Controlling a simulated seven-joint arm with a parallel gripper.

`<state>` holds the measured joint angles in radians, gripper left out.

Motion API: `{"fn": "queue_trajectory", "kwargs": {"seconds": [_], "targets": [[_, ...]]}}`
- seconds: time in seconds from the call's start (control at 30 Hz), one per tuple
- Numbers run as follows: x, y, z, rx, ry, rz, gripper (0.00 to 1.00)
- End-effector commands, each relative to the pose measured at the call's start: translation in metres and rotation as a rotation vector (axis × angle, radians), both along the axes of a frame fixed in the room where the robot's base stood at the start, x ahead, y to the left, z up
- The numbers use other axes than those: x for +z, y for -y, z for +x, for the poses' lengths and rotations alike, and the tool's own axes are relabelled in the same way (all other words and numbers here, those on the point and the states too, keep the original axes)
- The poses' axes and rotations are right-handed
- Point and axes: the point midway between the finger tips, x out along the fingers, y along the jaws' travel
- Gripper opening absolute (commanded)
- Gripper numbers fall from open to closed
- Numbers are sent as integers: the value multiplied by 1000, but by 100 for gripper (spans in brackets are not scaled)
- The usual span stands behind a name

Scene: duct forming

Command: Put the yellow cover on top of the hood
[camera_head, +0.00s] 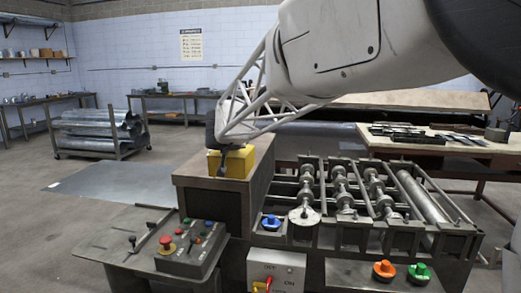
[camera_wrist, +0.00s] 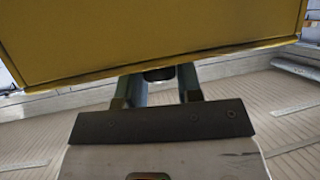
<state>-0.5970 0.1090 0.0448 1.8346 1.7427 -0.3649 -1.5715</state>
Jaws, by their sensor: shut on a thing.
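The yellow cover (camera_head: 238,165) is a small box shape at the top of the brown-grey hood (camera_head: 209,205) in the head view. I cannot tell whether it rests on the hood or is held just above it. My gripper (camera_head: 222,157) is at the cover's left side and shut on it. In the wrist view the yellow cover (camera_wrist: 150,35) fills the upper part, beyond my gripper (camera_wrist: 163,85). The grip itself is partly hidden behind the cover.
The roller machine (camera_head: 370,195) stands right of the hood. A control panel (camera_head: 190,247) with buttons and levers is in front. Orange (camera_head: 384,270) and green (camera_head: 419,273) knobs are at the lower right. A metal sheet (camera_head: 115,181) lies on the floor at left.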

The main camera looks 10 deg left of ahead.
Motion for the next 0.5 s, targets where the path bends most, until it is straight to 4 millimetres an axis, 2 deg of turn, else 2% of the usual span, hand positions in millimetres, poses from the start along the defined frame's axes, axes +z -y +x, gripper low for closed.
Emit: {"fn": "queue_trajectory", "kwargs": {"seconds": [0.27,0.5], "targets": [[-2,-7,13,0,0,-1,0],[-4,-21,38,0,0,0,0]]}}
